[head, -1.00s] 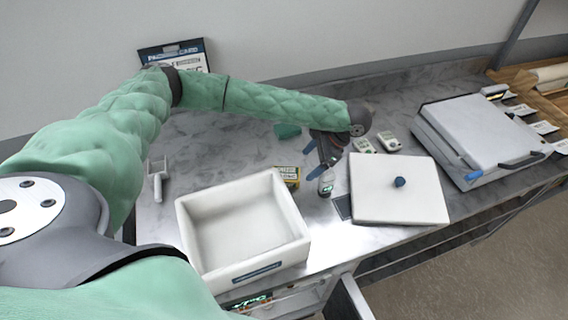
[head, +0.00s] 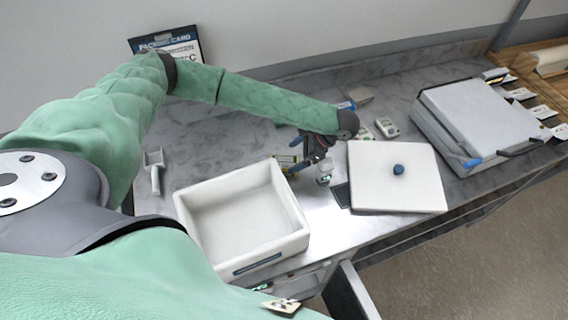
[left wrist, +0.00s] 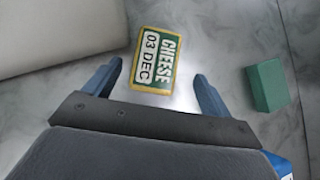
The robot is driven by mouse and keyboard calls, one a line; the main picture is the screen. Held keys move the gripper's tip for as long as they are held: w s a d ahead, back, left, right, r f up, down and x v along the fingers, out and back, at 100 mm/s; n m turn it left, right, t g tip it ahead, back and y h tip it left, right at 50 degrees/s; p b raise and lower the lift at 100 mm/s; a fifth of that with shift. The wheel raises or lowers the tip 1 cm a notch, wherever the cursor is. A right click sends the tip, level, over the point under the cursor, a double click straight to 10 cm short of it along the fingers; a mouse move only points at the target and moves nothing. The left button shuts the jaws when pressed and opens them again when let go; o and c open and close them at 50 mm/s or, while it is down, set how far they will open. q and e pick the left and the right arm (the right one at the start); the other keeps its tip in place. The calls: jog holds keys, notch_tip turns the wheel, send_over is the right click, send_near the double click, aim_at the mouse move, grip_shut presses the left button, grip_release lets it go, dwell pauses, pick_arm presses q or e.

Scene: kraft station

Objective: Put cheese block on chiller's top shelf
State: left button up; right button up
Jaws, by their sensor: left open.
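The cheese block (left wrist: 152,60) is a yellow-edged block with a green and white label reading CHEESE 03 DEC. It lies on the counter, and in the head view the cheese block (head: 283,160) is small and partly hidden by my left gripper (head: 296,155). In the left wrist view my left gripper (left wrist: 157,72) is open, with its blue fingertips on either side of the block's near part, and not shut on it. I cannot tell how high they are above the counter. My right gripper is not in view. The chiller's top shelf cannot be made out.
A white open bin (head: 292,225) stands left of the gripper. A white lid with a blue knob (head: 398,169) lies to the right. A green block (left wrist: 268,85) is right of the fingers. A dark panel (head: 350,292) stands out below the counter's front edge.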

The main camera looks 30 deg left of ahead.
aim_at(285, 162)
pick_arm(q)
jog(key=shift+s+a+f+p, duration=0.35)
jog(key=shift+s+p, duration=0.05)
jog(key=shift+s, duration=0.15)
jog(key=shift+p+x, duration=0.3)
jog(key=shift+x, duration=1)
jog(key=shift+c, duration=0.2)
jog(key=shift+w, duration=0.1)
jog(key=c, duration=1.3)
